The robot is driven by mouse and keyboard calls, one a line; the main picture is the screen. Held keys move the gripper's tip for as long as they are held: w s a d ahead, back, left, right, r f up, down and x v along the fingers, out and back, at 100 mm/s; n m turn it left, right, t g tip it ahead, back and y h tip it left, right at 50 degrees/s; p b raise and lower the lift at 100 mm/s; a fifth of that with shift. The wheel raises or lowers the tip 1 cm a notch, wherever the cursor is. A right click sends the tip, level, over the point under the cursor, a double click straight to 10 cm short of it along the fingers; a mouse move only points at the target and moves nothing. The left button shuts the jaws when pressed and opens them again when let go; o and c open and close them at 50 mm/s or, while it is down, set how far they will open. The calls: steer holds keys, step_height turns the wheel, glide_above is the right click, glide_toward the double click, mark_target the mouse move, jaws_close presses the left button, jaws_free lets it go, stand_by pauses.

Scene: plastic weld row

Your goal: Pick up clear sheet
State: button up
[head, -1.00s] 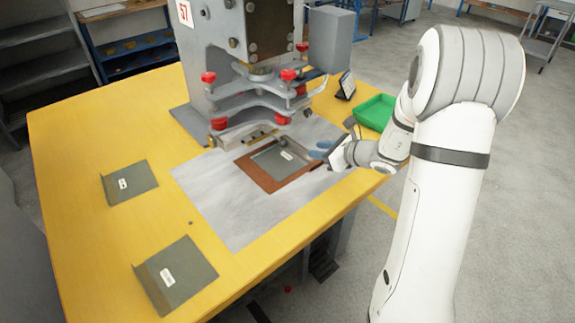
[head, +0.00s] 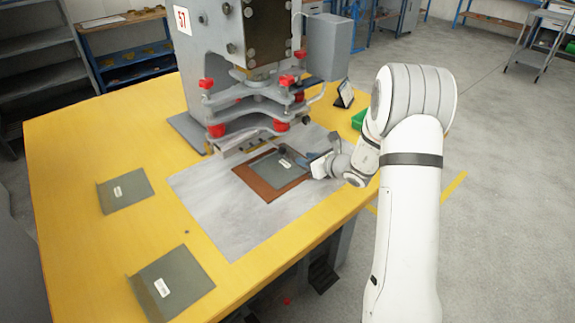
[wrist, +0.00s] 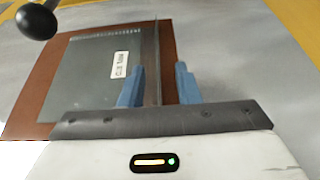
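The clear sheet (head: 274,170), grey-green with a white label, lies on a brown board (head: 248,184) below the press head. In the wrist view the sheet (wrist: 95,75) has an upright edge along its right side. My gripper (head: 303,163) is at the right side of this sheet. In the wrist view its blue fingers (wrist: 158,88) are open, with the upright edge between them. The edge stands closer to the left finger, and a gap shows on the right. The label is upside down in the wrist view.
The press (head: 250,60) stands close behind the sheet. A black knob (wrist: 38,18) shows at the wrist view's top left. Two similar sheets lie on the yellow table (head: 75,165), one farther back (head: 128,192), one nearer (head: 182,280). A green tray (head: 359,119) is at the right edge.

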jaws_close()
steer(key=shift+r, duration=0.15)
stand_by(0.4)
